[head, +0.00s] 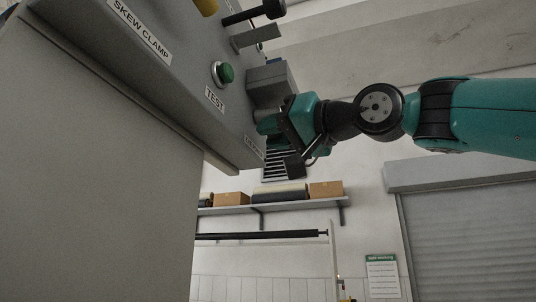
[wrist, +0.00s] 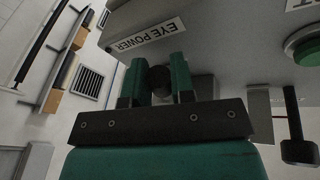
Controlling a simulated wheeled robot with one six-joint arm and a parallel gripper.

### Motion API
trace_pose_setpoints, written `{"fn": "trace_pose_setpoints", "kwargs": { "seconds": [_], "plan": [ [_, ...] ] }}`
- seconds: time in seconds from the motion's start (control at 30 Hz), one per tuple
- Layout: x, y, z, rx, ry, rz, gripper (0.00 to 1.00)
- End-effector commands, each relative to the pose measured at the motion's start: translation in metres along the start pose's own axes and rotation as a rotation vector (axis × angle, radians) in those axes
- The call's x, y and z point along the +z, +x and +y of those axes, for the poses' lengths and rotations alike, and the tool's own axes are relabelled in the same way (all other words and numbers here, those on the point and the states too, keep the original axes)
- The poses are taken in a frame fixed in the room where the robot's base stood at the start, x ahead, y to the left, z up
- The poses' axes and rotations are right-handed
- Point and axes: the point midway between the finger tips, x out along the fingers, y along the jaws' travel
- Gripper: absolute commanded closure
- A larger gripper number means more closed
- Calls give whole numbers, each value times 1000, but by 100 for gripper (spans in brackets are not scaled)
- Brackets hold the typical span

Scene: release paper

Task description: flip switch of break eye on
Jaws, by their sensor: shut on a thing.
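In the wrist view, a dark round knob (wrist: 159,84) sits below a label reading EYE POWER (wrist: 145,36). My gripper (wrist: 159,76) has its two green fingers on either side of this knob and is shut on it. Most of the knob is hidden between the fingers, so I cannot tell its on or off position. In the head view, my gripper (head: 272,122) reaches in from the right to the end of the grey machine panel (head: 180,60). The knob itself is hidden there by the gripper.
A green TEST button (head: 226,73) and a black-knobbed lever (head: 272,8) stick out of the panel near my gripper. A grey box (head: 268,78) sits close beside it. A wall shelf (head: 270,207) with cardboard boxes is beyond. The space right of the panel is open.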

Motion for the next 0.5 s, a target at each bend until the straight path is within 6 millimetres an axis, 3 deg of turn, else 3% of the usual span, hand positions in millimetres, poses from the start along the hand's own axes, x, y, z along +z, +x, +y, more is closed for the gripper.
{"fn": "trace_pose_setpoints", "kwargs": {
  "seconds": [0.5],
  "plan": [
    [0,11,22,-116,-429,83,100]
  ]
}}
